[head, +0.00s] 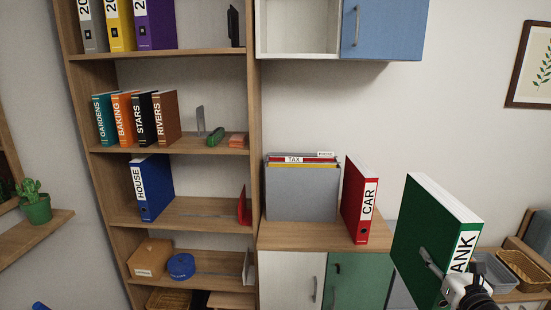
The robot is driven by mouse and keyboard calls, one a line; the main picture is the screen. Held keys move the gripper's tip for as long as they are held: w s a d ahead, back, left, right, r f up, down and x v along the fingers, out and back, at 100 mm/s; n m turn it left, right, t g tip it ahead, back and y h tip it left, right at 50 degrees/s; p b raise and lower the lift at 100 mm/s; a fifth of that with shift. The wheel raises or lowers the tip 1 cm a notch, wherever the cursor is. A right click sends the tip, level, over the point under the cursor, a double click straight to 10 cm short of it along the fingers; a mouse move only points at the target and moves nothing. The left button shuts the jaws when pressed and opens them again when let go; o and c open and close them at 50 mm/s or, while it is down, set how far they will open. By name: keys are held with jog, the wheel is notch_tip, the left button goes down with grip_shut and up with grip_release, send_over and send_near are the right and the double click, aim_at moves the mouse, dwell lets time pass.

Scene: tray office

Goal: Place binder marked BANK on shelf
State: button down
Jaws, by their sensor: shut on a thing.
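A green binder (432,236) with a white spine label reading "ANK", its first letter hidden, is in the head view at the lower right. My gripper (437,270) is shut on the binder and holds it tilted, up in front of the cabinet. One finger lies across the green cover; the other finger is hidden. The wooden shelf unit (253,120) stands at the left. One of its boards (195,212) holds a blue binder marked HOUSE (153,190) at the left and a red bookend (243,206) at the right, with bare board between.
A red CAR binder (358,200) and a grey file box (300,195) stand on the low cabinet (320,235). A blue-doored wall cabinet (385,25) hangs above.

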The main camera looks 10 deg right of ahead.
jog(key=w+a+f+n+y, duration=0.1)
jog(key=w+a+f, duration=0.1)
jog(key=w+a, duration=0.45)
jog(key=w+a+f+y, duration=0.15)
jog(key=w+a, duration=0.25)
jog(key=a, duration=0.5)
jog(key=w+a+f, duration=0.1)
jog(key=a+f, duration=0.1)
jog(key=a, duration=0.6)
jog(key=w+a+f+n+y+b, duration=0.1)
jog(key=w+a+f, duration=0.1)
jog(key=a, duration=0.7)
jog(key=shift+f, duration=0.85)
jog(key=shift+a, duration=0.1)
